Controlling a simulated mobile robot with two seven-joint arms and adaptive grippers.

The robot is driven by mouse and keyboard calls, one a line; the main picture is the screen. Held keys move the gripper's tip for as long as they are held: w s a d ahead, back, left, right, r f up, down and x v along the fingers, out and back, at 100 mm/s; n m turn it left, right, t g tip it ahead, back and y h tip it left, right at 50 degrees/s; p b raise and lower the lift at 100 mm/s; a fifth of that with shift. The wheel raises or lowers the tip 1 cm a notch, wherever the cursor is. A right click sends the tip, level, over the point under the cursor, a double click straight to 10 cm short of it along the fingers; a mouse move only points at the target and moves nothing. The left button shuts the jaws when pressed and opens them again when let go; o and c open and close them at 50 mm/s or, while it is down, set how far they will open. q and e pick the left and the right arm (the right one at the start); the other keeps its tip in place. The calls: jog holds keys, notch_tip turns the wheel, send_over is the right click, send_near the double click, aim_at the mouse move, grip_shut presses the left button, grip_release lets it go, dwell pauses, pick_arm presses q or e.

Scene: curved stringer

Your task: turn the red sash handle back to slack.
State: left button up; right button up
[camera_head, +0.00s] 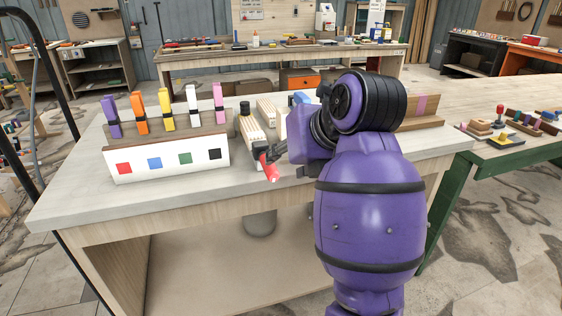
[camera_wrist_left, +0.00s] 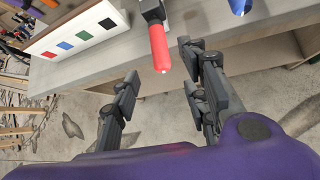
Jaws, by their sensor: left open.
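The red sash handle (camera_head: 269,171) hangs from a dark clamp head at the front of a pale wooden piece (camera_head: 252,132) on the bench. In the left wrist view the red handle (camera_wrist_left: 158,46) points down toward the space between my fingers. My left gripper (camera_head: 276,154) is at the handle's right in the head view, partly hidden by my own purple arm. In the left wrist view my left gripper (camera_wrist_left: 160,66) is open, with the handle's tip near the gap between its fingertips. I cannot tell whether they touch. My right gripper is not in view.
The bench top (camera_head: 75,190) bears a white block with coloured squares (camera_head: 170,164) and several coloured upright clamps behind it. A green-legged table (camera_head: 450,200) adjoins there. The bench's front left is clear.

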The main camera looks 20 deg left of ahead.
pick_arm(q)
jog(key=shift+s+d+r, duration=0.1)
jog(key=shift+r, duration=0.05)
jog(key=s+d+b, duration=0.1)
jog(key=s+d, duration=0.2)
jog(key=s, duration=0.2)
jog(key=shift+d, duration=0.2)
dwell(0.4)
